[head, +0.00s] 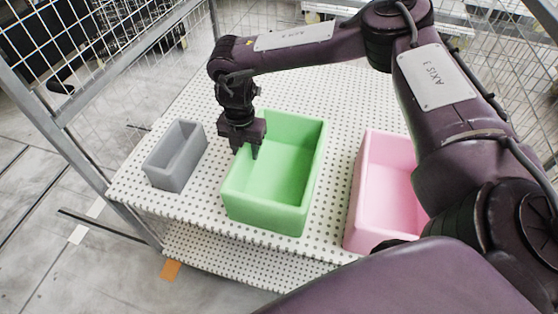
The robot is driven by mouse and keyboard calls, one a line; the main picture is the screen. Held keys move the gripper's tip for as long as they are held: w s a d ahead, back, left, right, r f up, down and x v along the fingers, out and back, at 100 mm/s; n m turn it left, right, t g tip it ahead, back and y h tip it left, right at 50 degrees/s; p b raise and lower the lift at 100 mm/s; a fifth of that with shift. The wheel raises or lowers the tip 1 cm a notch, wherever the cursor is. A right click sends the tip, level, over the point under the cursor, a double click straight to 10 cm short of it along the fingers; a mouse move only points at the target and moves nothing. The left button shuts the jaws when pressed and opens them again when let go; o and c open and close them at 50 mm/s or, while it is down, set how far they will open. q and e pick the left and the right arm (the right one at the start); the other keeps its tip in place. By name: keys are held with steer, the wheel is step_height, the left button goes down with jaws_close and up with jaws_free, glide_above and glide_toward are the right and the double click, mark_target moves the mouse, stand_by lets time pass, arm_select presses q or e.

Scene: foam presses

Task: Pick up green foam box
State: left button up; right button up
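The green foam box (265,212) is an open-topped box standing upright on the perforated white table (215,107), near the middle of the head view. My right gripper (246,153) points down at the box's left wall, with its fingertips at the rim. One finger seems to be inside the box and the other by its outer side. I cannot tell whether the fingers touch the wall or are closed on it. My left gripper is not in view.
A small grey box (165,172) stands on the table to the left of the green box. A pink box (372,240) stands to the right, partly hidden by my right arm. Metal mesh fencing (110,60) and a frame post border the table's left side.

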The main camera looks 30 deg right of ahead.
jaws_close()
steer(key=shift+r, duration=0.1)
stand_by(0.4)
